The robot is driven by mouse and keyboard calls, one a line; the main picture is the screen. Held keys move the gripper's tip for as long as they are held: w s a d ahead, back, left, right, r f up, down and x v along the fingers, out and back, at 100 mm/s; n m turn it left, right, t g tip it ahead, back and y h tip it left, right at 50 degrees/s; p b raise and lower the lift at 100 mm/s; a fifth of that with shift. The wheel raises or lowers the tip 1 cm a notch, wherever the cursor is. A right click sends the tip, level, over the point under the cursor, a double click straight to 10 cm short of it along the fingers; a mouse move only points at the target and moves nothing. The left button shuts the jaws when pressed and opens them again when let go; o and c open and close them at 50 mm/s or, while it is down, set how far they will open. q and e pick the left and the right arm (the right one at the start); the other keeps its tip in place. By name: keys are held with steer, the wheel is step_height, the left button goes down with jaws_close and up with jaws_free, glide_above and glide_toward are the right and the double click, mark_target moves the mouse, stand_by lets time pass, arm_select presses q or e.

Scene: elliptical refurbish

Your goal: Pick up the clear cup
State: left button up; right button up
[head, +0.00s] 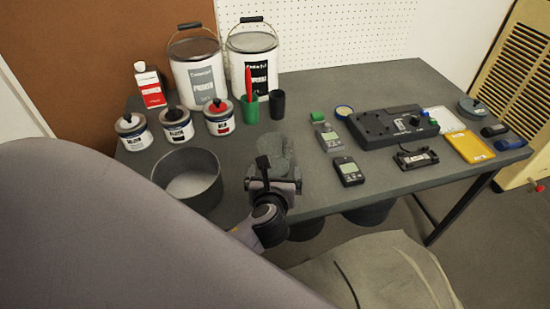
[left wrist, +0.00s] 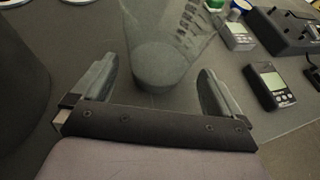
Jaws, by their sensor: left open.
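The clear cup (head: 279,150) stands on the grey table (head: 330,88), near its front edge and right of a large grey pot. In the left wrist view the cup (left wrist: 160,50) is see-through, with graduation marks on its side, and its base lies between the fingers. My left gripper (head: 273,172) is open, with one finger on each side of the cup; in the left wrist view its fingers (left wrist: 158,90) show gaps to the cup's base. The right gripper is not in view.
The grey pot (head: 188,179) stands close on the left. A dark cup (head: 277,104) and a green cup (head: 250,109) stand behind. A handheld meter (head: 348,171) lies to the right. Paint cans (head: 198,75) and small tins (head: 176,122) fill the back left.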

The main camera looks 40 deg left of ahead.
arm_select(q)
steer(key=x, duration=0.5)
steer(key=shift+s+b, duration=0.1)
steer(key=shift+b, duration=0.3)
steer(key=c, duration=0.9)
steer(key=shift+c, duration=0.2)
